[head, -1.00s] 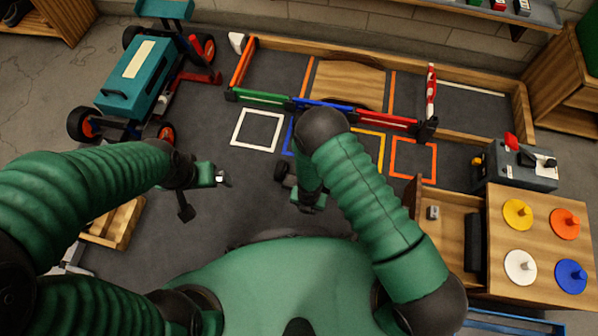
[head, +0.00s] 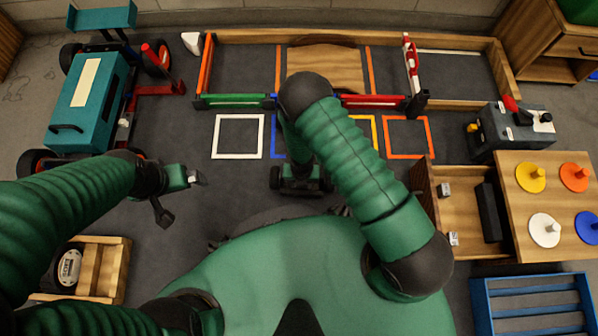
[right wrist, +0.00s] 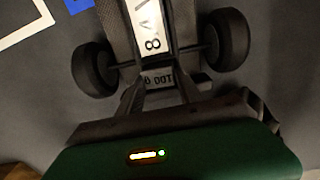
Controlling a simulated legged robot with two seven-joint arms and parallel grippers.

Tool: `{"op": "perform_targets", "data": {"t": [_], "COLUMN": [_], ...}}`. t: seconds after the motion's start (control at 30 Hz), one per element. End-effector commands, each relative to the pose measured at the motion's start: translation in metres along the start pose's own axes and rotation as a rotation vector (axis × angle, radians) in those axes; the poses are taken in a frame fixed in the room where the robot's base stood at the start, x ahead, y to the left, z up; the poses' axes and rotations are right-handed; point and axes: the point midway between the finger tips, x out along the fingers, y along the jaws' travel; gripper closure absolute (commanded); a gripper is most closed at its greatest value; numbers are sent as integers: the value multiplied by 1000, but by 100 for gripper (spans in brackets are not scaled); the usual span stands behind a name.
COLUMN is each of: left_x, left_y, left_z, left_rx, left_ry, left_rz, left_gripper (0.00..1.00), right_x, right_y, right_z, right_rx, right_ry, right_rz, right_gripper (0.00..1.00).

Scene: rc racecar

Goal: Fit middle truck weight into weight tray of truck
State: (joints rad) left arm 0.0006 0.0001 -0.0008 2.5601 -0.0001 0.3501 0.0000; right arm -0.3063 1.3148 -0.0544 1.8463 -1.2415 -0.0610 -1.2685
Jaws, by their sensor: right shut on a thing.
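A small dark truck (head: 297,184) with black wheels stands on the floor in the middle of the head view, mostly hidden behind my right arm. In the right wrist view the truck (right wrist: 228,40) shows two wheels and a white numbered label. My right gripper (right wrist: 160,88) is at this end of the truck, shut on a small grey weight (right wrist: 158,78) marked 100. Whether the weight touches the tray is unclear. Two small grey weights (head: 445,189) lie apart in the open wooden drawer at the right. My left gripper (head: 178,196) hangs over bare floor; its jaw opening is unclear.
Painted squares, white (head: 238,136) and orange (head: 408,137), lie before a wooden-walled pen with coloured bars. A large teal car (head: 88,100) stands at the left. A wooden crate (head: 112,268) and a blue slatted rack (head: 530,304) are near my body.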

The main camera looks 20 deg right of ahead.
Motion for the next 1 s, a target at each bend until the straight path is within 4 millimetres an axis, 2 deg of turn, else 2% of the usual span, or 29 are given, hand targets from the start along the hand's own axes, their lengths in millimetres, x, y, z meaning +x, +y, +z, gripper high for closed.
{"op": "perform_targets", "data": {"t": [0.07, 0.1, 0.2, 0.47, 0.57, 0.67, 0.9, 1.0], "left_x": [0, 0, 0, -1, -6, -20, -64, -75], "left_y": [0, 1, 1, 0, 0, 0, 0, 0], "left_z": [0, 0, 0, 0, -1, -5, -15, -18], "left_rx": [2, 2, 2, 1, 1, 1, 1, 1], "left_ry": [1, 1, 1, 1, 0, 0, 1, 1], "left_rz": [0, 0, 1, 0, 0, 0, 0, 0], "left_gripper": [0, 0, 0, 0, 0, 0, 0, 0], "right_x": [1, 0, -1, -1, -8, -28, -93, -111], "right_y": [-1, -1, 0, 0, 0, 0, 1, 0], "right_z": [1, 1, 1, 1, 1, 2, 1, 1], "right_rx": [1, 1, 1, 1, 1, 1, 3, 3], "right_ry": [0, -1, -3, -4, -4, -5, -4, -5], "right_rz": [1, 0, -4, -5, -4, -3, -3, -4], "right_gripper": [100, 53, 40, 38, 38, 38, 38, 38]}}
